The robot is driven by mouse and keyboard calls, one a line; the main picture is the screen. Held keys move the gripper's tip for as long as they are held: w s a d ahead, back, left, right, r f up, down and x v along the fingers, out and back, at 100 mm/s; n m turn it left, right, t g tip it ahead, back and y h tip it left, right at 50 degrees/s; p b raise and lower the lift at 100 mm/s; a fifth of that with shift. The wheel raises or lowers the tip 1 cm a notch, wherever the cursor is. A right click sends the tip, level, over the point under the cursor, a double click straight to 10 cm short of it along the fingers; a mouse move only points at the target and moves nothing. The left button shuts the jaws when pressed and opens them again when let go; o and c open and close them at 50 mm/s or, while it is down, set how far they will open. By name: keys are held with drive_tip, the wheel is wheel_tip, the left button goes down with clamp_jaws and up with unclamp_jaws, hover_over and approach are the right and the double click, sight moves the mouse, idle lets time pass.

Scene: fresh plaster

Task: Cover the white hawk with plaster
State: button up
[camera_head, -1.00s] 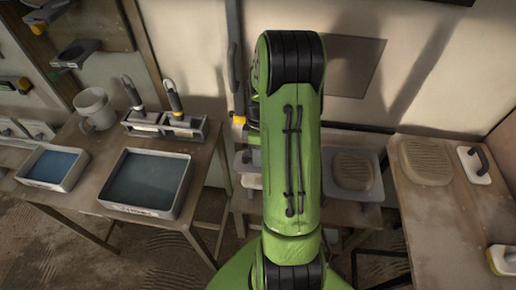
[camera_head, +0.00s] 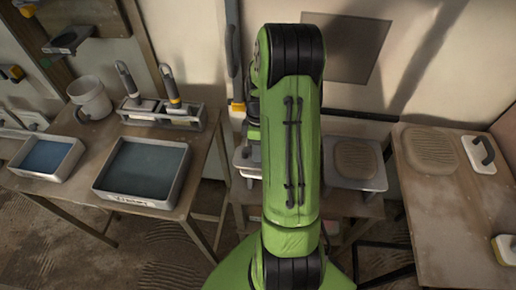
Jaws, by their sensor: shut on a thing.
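I cannot single out a white hawk for certain. A pale square plate (camera_head: 342,180) on the low middle table carries a beige ridged round patch (camera_head: 356,158) that looks like plaster. To its left, part of another grey flat thing (camera_head: 246,164) shows beside my green arm, which hides the rest. My gripper and whatever it may hold are hidden behind the arm, above or near the middle table. A beige ridged patch (camera_head: 430,148) also lies on the right table.
On the left table stand a grey tub (camera_head: 185,178) and a smaller tray (camera_head: 41,173) of bluish liquid, a mug (camera_head: 91,98) and a rack (camera_head: 180,116) with two handled tools. The right table (camera_head: 455,215) holds a white block with a dark handle (camera_head: 479,154); its middle is clear.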

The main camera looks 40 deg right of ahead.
drive_tip(key=shift+f+b, duration=0.3)
drive_tip(key=shift+f, duration=0.2)
drive_tip(key=shift+r, duration=0.1)
